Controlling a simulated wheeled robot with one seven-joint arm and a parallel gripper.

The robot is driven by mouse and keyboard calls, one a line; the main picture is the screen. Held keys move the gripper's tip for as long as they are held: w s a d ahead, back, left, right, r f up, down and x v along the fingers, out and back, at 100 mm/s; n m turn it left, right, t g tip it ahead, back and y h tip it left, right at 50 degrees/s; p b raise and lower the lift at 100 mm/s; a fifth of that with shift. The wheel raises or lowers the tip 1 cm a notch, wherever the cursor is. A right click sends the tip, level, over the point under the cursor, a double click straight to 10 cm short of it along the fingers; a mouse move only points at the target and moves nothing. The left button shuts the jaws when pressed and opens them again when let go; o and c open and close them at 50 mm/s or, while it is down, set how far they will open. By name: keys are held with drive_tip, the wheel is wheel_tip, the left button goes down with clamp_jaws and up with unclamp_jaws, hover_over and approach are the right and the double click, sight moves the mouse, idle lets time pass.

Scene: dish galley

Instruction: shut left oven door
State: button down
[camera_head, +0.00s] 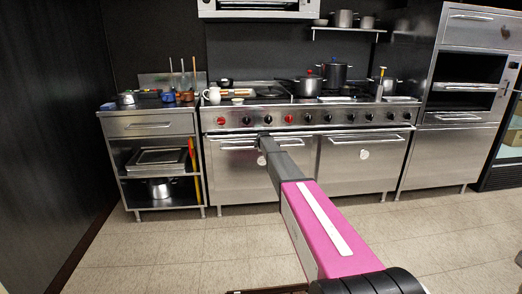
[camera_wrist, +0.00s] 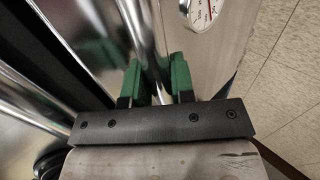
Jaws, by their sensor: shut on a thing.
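The left oven door (camera_head: 235,175) is a steel panel on the left front of the range. It looks flush or nearly flush; I cannot tell if a small gap remains. Its bar handle (camera_head: 232,147) runs along the top edge. My gripper (camera_head: 264,140) is at the right part of this handle. In the wrist view, the green fingers of my gripper (camera_wrist: 156,82) are on either side of the chrome handle (camera_wrist: 150,45) and shut on it. A round white dial (camera_wrist: 202,10) shows on the door face. My arm hides part of the door.
The right oven door (camera_head: 362,165) is beside it and looks shut. A row of knobs (camera_head: 290,119) lies above the doors. A steel side cabinet (camera_head: 150,128) stands to the left. Pots (camera_head: 308,84) stand on the range top. The tiled floor (camera_head: 170,255) in front is clear.

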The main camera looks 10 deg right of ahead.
drive_tip(key=shift+w+r, duration=0.2)
drive_tip(key=shift+w, duration=0.25)
drive_tip(key=c, duration=1)
unclamp_jaws()
drive_tip(key=shift+s+f, duration=0.1)
drive_tip(key=shift+s+r, duration=0.3)
drive_tip(key=shift+s, duration=0.1)
drive_tip(key=v, duration=1)
